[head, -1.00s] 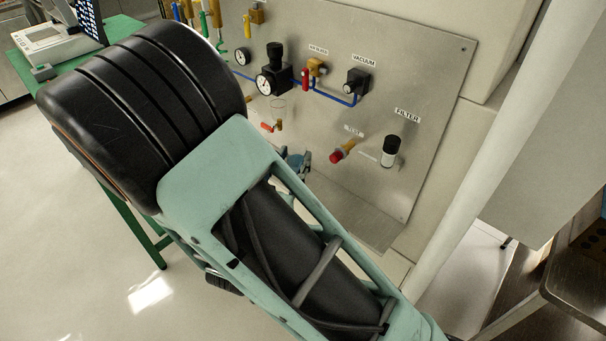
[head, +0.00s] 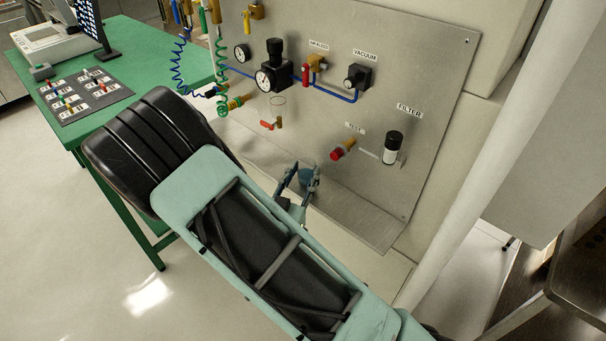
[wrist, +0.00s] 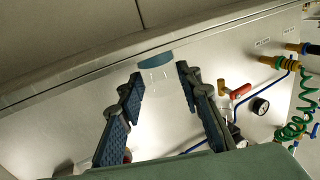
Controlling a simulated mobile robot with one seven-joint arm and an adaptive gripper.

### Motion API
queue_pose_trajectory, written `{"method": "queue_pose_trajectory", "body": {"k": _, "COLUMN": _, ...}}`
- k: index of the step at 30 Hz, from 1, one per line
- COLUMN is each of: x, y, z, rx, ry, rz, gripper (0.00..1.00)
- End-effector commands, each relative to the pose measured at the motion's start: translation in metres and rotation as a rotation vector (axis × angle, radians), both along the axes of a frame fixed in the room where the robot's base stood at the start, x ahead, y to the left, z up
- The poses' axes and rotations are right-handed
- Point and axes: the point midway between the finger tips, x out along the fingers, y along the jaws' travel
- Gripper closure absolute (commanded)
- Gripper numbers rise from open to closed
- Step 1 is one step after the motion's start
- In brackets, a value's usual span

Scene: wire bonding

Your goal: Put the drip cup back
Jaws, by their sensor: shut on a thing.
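My gripper (head: 298,180) is in front of the lower part of the metal panel. Its two blue-padded fingers (wrist: 158,85) are shut on the drip cup. The cup shows as a clear body with a blue-teal end (wrist: 155,61) between the fingertips in the wrist view.
A red-handled valve (head: 270,125) is just below the ring. A red test knob (head: 338,154) and a black-and-white filter (head: 392,148) are on the panel at right. Coiled hoses (head: 222,70) hang at left by a green table (head: 140,38). A ledge (head: 370,225) runs along the panel's bottom.

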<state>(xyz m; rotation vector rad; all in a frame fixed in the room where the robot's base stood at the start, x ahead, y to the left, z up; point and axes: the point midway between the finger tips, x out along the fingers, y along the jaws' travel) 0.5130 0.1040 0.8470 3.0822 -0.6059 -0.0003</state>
Motion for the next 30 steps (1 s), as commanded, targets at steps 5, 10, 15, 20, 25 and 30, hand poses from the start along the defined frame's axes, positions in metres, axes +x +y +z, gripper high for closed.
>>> {"method": "queue_pose_trajectory", "body": {"k": 5, "x": 0.0, "y": 0.0, "z": -0.004, "rx": 0.0, "ry": 0.0, "rz": 0.0, "gripper": 0.66}}
{"method": "queue_pose_trajectory", "body": {"k": 10, "x": 0.0, "y": 0.0, "z": -0.003, "rx": 0.0, "ry": 0.0, "rz": 0.0, "gripper": 0.5}}
{"method": "queue_pose_trajectory", "body": {"k": 15, "x": 0.0, "y": 0.0, "z": -0.003, "rx": 0.0, "ry": 0.0, "rz": 0.0, "gripper": 0.5}}
{"method": "queue_pose_trajectory", "body": {"k": 20, "x": 0.0, "y": 0.0, "z": 0.001, "rx": 0.0, "ry": 0.0, "rz": 0.0, "gripper": 0.5}}
{"method": "queue_pose_trajectory", "body": {"k": 25, "x": -0.022, "y": 0.011, "z": 0.0, "rx": 0.0, "ry": 0.002, "rz": 0.004, "gripper": 0.5}}
{"method": "queue_pose_trajectory", "body": {"k": 30, "x": -0.058, "y": 0.025, "z": 0.0, "rx": -0.001, "ry": 0.003, "rz": 0.006, "gripper": 0.5}}
